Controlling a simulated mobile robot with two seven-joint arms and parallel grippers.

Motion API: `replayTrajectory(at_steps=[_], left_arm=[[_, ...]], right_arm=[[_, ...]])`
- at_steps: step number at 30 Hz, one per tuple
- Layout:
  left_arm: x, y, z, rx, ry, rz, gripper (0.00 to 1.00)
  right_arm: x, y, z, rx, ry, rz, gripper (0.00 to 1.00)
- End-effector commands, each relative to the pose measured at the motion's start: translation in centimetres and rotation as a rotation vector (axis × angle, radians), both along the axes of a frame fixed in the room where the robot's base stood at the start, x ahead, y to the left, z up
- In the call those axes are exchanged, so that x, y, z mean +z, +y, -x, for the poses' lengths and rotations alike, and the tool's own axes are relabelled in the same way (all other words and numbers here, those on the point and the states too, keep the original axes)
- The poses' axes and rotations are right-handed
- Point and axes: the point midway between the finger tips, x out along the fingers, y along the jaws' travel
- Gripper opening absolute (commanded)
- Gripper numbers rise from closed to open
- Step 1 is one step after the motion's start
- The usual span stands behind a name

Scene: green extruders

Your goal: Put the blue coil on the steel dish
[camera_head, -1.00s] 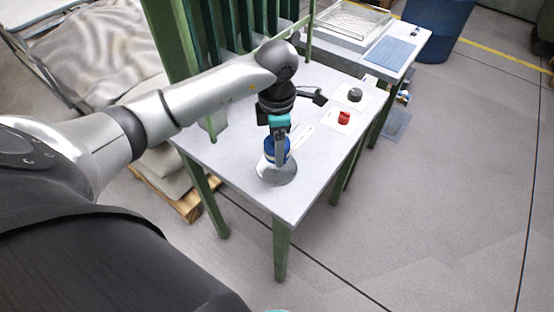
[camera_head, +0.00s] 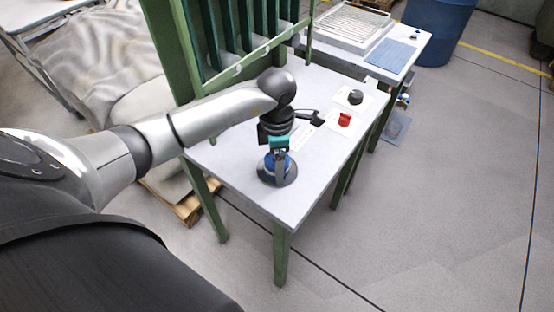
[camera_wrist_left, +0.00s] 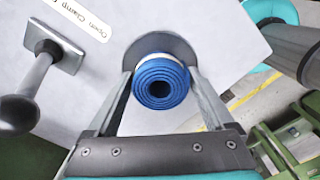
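The blue coil (camera_head: 267,164) is between the fingers of my left gripper (camera_head: 279,162), low over the round steel dish (camera_head: 290,176) near the table's front corner. In the left wrist view, the coil (camera_wrist_left: 161,84) shows its spiral end and a pale band. The left gripper's fingers (camera_wrist_left: 160,72) lie along both sides of it and appear to touch it. Part of the dish (camera_wrist_left: 143,47) shows as a grey disc behind the coil. I cannot tell whether the coil rests on the dish. My right gripper is not in view.
The white table (camera_head: 232,173) also carries a lever clamp (camera_head: 315,118), a red button (camera_head: 344,119) and a dark knob (camera_head: 355,97). A green frame (camera_head: 225,45) stands along its back left. The table's front edge is close to the dish.

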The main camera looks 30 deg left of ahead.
Motion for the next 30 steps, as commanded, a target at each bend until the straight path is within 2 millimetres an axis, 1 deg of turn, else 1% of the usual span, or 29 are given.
replayTrajectory(at_steps=[1,3,11,14,17,24,27,30], left_arm=[[0.0,0.0,0.0,0.000,0.000,0.000,0.93],[0.0,0.0,0.0,0.000,0.000,0.000,1.00],[0.1,0.0,0.0,0.000,0.001,0.001,1.00],[0.7,0.0,0.0,0.000,-0.001,0.001,1.00],[2.4,0.0,-0.1,0.000,-0.004,0.000,1.00],[7.8,0.0,-0.1,0.000,-0.004,-0.001,1.00],[9.7,0.0,-0.1,-0.001,-0.004,0.000,1.00],[11.1,0.0,-0.1,0.000,-0.002,-0.001,1.00]], right_arm=[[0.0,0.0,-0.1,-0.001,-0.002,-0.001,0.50],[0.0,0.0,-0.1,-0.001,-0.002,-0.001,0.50],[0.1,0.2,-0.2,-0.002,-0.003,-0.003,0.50],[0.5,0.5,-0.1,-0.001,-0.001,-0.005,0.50],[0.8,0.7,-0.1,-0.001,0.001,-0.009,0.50],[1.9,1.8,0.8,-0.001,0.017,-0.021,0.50],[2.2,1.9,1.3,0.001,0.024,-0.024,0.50],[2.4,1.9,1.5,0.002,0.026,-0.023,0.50]])
